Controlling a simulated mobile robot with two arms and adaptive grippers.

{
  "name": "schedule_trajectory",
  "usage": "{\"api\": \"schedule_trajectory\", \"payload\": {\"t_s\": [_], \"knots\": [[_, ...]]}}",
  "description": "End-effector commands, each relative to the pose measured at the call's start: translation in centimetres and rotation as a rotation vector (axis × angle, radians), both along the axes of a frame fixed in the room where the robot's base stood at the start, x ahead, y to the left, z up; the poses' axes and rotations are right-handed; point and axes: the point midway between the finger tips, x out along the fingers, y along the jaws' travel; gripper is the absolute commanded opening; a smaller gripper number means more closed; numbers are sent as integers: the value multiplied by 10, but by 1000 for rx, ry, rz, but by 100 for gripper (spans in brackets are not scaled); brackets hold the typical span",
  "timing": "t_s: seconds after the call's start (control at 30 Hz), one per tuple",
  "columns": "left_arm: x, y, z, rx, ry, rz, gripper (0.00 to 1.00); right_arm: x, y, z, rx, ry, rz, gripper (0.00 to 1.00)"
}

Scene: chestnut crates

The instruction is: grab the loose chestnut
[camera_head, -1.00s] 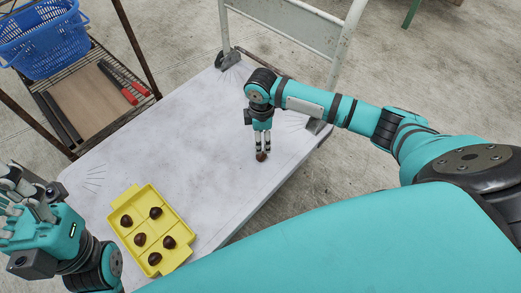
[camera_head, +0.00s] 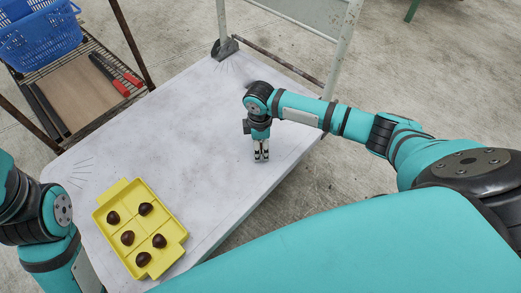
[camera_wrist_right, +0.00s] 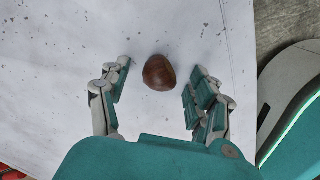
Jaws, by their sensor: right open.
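The loose chestnut (camera_wrist_right: 159,73) is brown and rounded, and lies on the white platform. In the right wrist view it sits between the spread fingers of my right gripper (camera_wrist_right: 161,76), near the fingertips, with a gap on each side. In the head view my right gripper (camera_head: 261,155) points down at the platform, and the loose chestnut is hidden there. It is open and holds nothing. My left gripper is out of the head view; only part of my left arm (camera_head: 62,209) shows at the left edge.
A yellow crate (camera_head: 122,191) with several chestnuts in its compartments stands on the white platform (camera_head: 180,140) at the lower left. A rack with a blue basket (camera_head: 38,38), a board and red-handled tools is beyond the left edge. The platform's middle is clear.

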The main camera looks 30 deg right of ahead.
Motion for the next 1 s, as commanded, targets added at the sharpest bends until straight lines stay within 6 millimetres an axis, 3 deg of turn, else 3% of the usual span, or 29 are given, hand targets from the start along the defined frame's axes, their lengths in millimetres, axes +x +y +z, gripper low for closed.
{"api": "schedule_trajectory", "payload": {"t_s": [0.2,0.57,1.0], "knots": [[0,0,1,0,-1,0,40,0,0,0,0,0,1,63],[0,0,1,0,-1,0,40,0,0,0,0,0,1,16],[-1,0,4,-2,-3,-1,40,0,0,5,0,0,0,15]]}}
